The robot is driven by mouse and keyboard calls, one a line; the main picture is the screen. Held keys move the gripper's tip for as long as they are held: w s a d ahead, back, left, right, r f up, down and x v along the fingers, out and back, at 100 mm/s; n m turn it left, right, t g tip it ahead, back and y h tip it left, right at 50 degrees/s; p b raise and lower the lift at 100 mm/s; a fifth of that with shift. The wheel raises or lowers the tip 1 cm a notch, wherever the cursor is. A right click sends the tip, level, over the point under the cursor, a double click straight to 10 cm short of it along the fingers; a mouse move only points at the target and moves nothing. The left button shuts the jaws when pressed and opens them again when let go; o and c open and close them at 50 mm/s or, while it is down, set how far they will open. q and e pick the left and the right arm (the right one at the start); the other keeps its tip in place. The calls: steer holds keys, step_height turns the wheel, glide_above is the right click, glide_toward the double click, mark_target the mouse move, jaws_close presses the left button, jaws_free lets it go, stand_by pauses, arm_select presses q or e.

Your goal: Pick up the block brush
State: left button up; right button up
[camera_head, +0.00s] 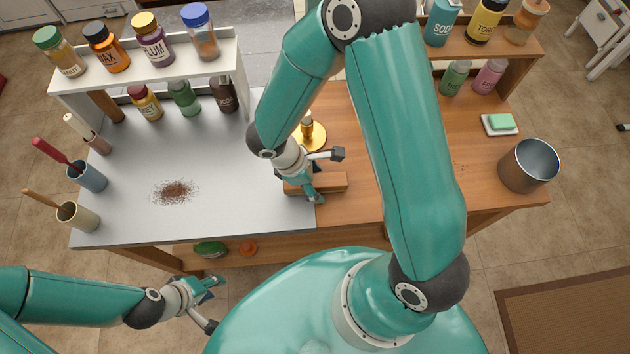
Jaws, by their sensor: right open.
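The block brush (335,183), seen as a wooden block, lies across the seam between the grey and wooden parts of the worktop. My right gripper (325,176) is open and reaches down at the block's left half, covering part of it. I cannot tell whether its fingers touch the block, and no bristles show. My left gripper (213,304) is open and empty, in front of the table's near edge at the lower left.
A brass-coloured stand (314,133) is just behind the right gripper. Brown crumbs (173,191) lie on the grey surface. Cups with handles stand at left, including a blue cup (88,178). A metal pot (528,166) and green soap (500,121) are right. Bottle shelves line the back.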

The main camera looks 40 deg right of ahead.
steer(key=shift+c, duration=0.4)
steer(key=c, duration=1.2)
steer(key=shift+r, duration=0.1)
